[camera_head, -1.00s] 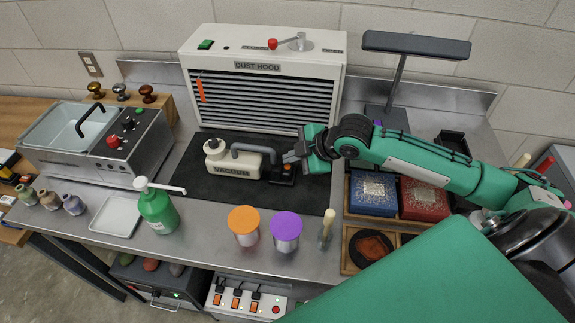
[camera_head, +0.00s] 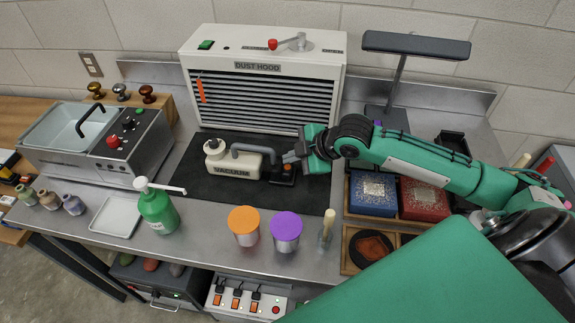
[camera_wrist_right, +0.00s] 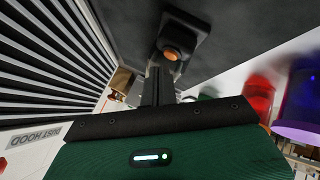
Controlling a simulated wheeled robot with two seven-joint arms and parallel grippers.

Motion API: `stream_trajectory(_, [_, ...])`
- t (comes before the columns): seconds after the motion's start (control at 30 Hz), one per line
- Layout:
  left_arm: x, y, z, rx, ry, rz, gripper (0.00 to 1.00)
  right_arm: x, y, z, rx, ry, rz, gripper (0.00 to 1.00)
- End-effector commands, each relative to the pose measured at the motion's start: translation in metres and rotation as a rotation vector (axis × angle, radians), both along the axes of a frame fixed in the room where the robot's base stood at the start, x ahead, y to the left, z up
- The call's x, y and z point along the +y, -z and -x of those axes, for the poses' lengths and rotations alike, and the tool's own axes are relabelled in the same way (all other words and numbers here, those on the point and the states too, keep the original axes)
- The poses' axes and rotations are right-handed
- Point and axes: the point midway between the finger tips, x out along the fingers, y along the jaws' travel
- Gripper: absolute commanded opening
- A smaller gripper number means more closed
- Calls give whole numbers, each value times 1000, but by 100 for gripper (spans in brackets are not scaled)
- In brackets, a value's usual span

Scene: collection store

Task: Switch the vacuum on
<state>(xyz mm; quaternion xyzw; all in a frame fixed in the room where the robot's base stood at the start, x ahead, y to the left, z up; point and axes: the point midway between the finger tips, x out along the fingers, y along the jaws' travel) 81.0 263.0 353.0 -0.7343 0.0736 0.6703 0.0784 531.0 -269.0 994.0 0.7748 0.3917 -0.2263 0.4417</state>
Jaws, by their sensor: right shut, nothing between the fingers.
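The vacuum (camera_head: 232,165) is a cream, bottle-shaped body with a grey handle and the label VACUUM. It lies on the dark mat in front of the dust hood. At its right end is a dark part with an orange button, and my right gripper (camera_head: 290,158) is right beside it. In the right wrist view, the orange button (camera_wrist_right: 172,54) sits in a dark housing just beyond the fingers (camera_wrist_right: 158,84), which are shut and empty. I cannot tell whether the fingertips touch the button or the housing. My left gripper is not in view.
The dust hood (camera_head: 262,77) stands behind the mat (camera_head: 215,190). A green pump bottle (camera_head: 158,210), an orange-lidded jar (camera_head: 244,226) and a purple-lidded jar (camera_head: 286,232) stand in front. Blue (camera_head: 373,194) and red boxes (camera_head: 424,200) sit in a tray below my right arm.

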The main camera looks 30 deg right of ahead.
Motion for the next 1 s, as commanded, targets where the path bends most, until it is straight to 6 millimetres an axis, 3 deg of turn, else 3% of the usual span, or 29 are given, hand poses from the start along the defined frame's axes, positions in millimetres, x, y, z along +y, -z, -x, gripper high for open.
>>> stream_trajectory(1.0, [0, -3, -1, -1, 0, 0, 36, 0, 9, 0, 0, 0, 0, 0])
